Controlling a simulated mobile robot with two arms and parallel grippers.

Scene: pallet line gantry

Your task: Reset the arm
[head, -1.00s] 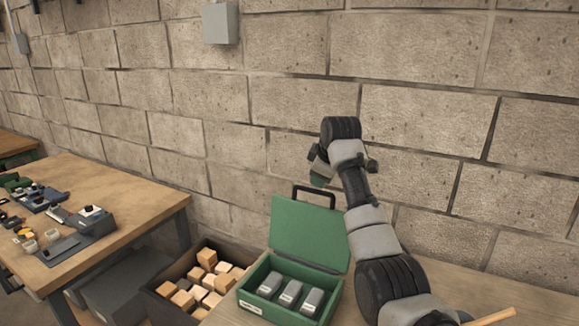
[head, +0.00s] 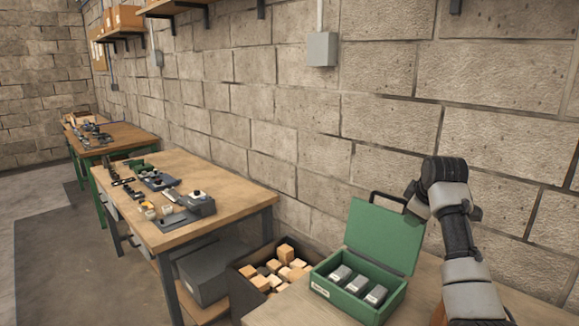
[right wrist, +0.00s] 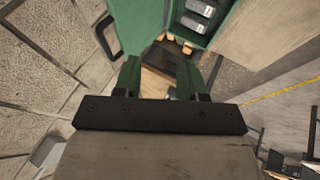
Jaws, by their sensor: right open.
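My right arm (head: 462,245) rises at the right of the head view, bent over at the top, beside the green case. Its gripper (head: 414,198) is by the upper right corner of the case lid, and its fingertips are hard to make out there. In the right wrist view the two green fingers of the right gripper (right wrist: 160,70) stand apart with nothing held between them. My left gripper is in neither view.
The open green case (head: 317,284) holds several grey blocks, its lid (head: 380,235) upright. A dark bin (head: 241,291) of wooden blocks stands left of it. A workbench (head: 240,180) with tools is further left. A block wall stands behind.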

